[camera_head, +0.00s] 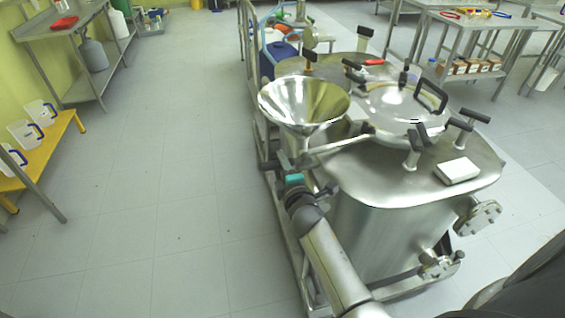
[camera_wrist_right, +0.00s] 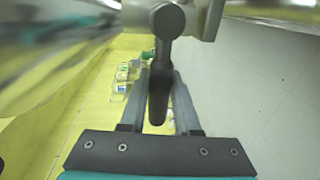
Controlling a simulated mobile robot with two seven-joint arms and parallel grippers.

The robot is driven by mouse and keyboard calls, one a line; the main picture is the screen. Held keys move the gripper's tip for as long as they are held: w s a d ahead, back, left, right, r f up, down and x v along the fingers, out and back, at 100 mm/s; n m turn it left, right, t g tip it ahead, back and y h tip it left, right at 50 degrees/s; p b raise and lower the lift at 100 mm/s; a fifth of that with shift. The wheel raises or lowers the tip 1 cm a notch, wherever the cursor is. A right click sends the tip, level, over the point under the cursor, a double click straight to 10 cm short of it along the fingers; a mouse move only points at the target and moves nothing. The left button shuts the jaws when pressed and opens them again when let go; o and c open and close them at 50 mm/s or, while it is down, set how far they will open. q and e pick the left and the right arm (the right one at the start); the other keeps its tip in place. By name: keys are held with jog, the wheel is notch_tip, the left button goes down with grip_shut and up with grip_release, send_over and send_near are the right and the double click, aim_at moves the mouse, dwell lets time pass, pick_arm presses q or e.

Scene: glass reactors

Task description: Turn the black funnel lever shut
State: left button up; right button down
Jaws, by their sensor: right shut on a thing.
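The steel funnel (camera_head: 304,104) stands over the near left corner of a steel reactor (camera_head: 368,200), its wide mouth facing up. The black lever (camera_wrist_right: 168,22) shows in the right wrist view, hanging from a metal fitting with its free end towards the gripper. My right gripper (camera_wrist_right: 161,82) is shut on the black lever, with one finger on each side of it. In the head view my right gripper (camera_head: 286,163) is just below the funnel's outlet, and the lever can hardly be made out there. My left gripper is not in view.
A domed lid (camera_head: 400,105) with black handles and a white block (camera_head: 458,170) are on the reactor top. A steel pipe (camera_head: 340,145) runs beside the funnel stem. Open floor (camera_head: 170,170) lies left. A yellow bench (camera_head: 45,150) with jugs stands at far left.

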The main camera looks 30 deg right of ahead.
jog(key=shift+r, duration=0.1)
jog(key=c, duration=0.6)
grip_release()
jog(key=shift+s, duration=0.15)
jog(key=p+v, duration=0.2)
jog(key=v, duration=1.3)
jog(key=shift+a, duration=0.1)
